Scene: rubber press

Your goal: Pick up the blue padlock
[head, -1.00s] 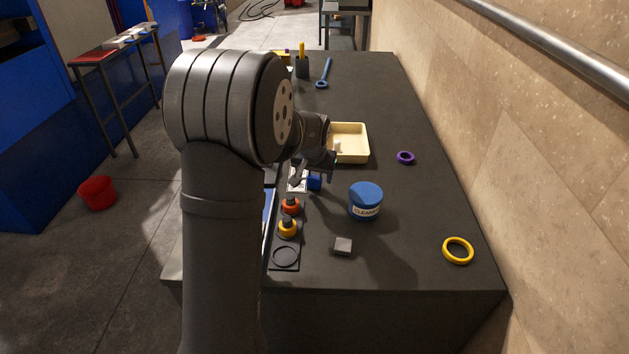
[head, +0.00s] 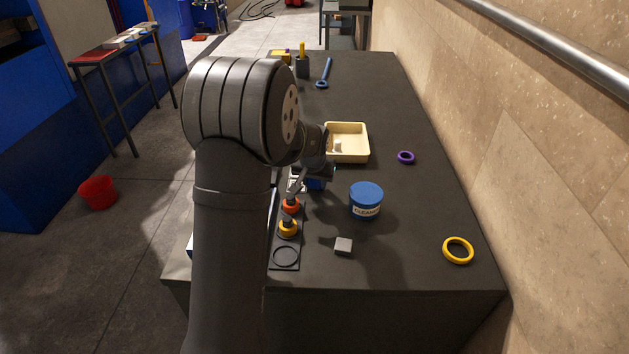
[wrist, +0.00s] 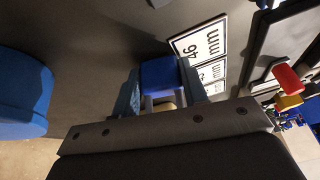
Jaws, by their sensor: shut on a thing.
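The blue padlock (head: 315,184) is on the dark bench, partly hidden behind my gripper (head: 312,178) in the head view. In the wrist view the padlock (wrist: 160,75) shows as a blue block between the two fingers of my gripper (wrist: 158,90), with its pale shackle toward the palm. The fingers are shut on it. The padlock is beside a white label with black "mm" markings (wrist: 200,42). I cannot tell whether it touches the bench.
A blue cleaner tub (head: 366,201) stands close to the right. A cream tray (head: 348,143) is behind. A grey block (head: 343,246), purple ring (head: 405,158) and yellow ring (head: 458,250) lie on the bench.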

